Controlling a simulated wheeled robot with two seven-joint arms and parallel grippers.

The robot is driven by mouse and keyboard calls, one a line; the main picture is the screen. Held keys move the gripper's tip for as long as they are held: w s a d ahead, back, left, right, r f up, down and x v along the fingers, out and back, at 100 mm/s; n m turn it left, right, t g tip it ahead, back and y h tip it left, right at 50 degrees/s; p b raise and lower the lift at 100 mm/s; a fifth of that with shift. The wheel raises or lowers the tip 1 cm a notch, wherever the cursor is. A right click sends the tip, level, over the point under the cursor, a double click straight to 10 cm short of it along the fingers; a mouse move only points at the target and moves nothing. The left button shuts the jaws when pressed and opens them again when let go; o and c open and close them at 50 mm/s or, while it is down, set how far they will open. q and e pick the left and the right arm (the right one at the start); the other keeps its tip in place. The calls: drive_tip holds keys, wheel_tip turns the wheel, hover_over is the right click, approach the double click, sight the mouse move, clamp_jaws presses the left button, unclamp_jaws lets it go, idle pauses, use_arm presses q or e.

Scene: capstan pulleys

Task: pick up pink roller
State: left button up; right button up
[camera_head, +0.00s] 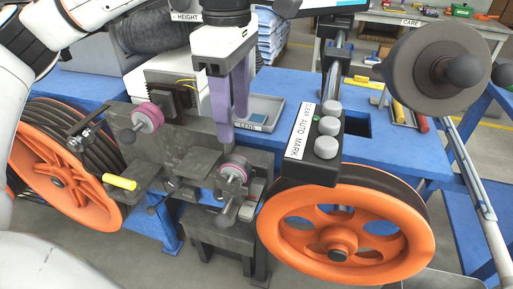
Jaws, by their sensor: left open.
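Two pink rollers show on the dark metal machine. One pink roller (148,117) sits on the left of the machine, with a grey knob in front. The other pink roller (235,171) sits lower and further right, also with a knob in front. My left gripper (232,130) hangs fingers down with its purple fingers apart. Its fingertips appear just above the right pink roller in the picture, with nothing between them. I cannot tell the exact depth gap. My right gripper is not in view.
A large orange wheel (345,238) stands at the lower right, and an orange cable reel (62,170) stands at the left. A control box with several grey buttons (327,147) is close to the right roller. A grey tray (262,108) lies on the blue table (395,152).

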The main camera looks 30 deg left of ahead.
sight(234, 161)
use_arm(q)
drive_tip(key=f, duration=0.3)
drive_tip(key=shift+s+f, duration=0.2)
drive_tip(key=shift+s, duration=0.15)
drive_tip(key=shift+f, duration=0.65)
drive_tip(key=f, duration=0.4)
drive_tip(key=shift+w+a+f+p, duration=0.2)
drive_tip(key=shift+w+a+p, duration=0.15)
drive_tip(key=shift+f, duration=0.4)
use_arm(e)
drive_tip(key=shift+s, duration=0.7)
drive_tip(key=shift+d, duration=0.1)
